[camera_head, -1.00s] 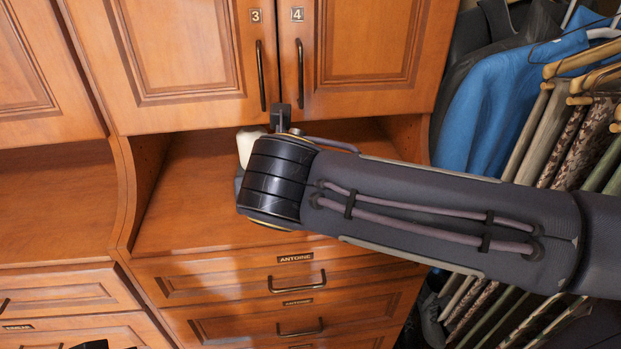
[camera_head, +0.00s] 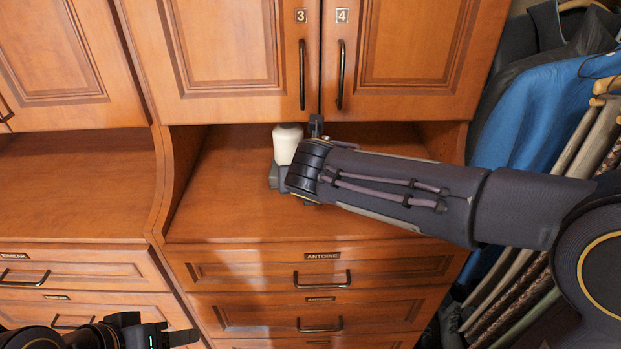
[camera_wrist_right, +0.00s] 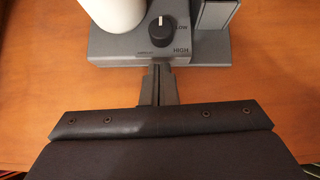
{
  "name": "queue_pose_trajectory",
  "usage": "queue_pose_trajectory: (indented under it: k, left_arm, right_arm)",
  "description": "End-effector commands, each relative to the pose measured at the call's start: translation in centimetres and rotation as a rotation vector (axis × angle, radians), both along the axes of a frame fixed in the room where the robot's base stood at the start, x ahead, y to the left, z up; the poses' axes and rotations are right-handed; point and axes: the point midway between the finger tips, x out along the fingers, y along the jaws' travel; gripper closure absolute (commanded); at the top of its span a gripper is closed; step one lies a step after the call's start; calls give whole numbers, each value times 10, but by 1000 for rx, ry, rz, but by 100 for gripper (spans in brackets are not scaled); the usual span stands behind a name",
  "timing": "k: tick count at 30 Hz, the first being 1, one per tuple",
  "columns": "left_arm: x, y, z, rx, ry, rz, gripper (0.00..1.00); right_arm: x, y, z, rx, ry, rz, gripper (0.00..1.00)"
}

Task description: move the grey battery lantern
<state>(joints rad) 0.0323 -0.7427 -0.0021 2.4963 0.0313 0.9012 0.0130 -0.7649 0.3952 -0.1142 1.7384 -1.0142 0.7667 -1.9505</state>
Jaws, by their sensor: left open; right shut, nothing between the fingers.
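The grey battery lantern stands upright on the wooden shelf, with a white cylinder (camera_head: 287,143) above its grey base (camera_head: 275,177). In the right wrist view its grey base (camera_wrist_right: 115,48) carries a black dial marked LOW and HIGH. My right gripper (camera_wrist_right: 158,72) is shut and empty, its fingertips at the base's front edge; I cannot tell whether they touch. In the head view my right wrist hides part of the lantern and its own fingers. My left gripper (camera_head: 168,336) is open and empty at the lower left, in front of the drawers, away from the lantern.
The shelf (camera_head: 230,215) is clear around the lantern. Cabinet doors numbered 3 (camera_head: 215,50) and 4 (camera_head: 410,60) hang above it. A drawer labelled ANTOINE (camera_head: 250,270) lies below. Clothes (camera_head: 540,110) hang at the right. An upright divider (camera_head: 175,185) bounds the shelf's left side.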

Motion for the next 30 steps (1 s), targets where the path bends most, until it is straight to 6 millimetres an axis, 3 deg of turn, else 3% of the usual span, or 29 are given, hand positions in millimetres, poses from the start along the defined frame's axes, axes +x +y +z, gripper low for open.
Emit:
queue_pose_trajectory:
  k: [11, 20, 30]
  left_arm:
    - [0, 0, 2, 0, 0, 0, 48]
    - [0, 0, 25, 0, 0, 0, 48]
    - [0, 0, 23, 0, 0, 0, 48]
  right_arm:
    - [3, 0, 0, 0, 0, 0, 100]
    - [40, 0, 1, -1, 2, -1, 100]
    - [41, 1, -1, 0, 0, 0, 100]
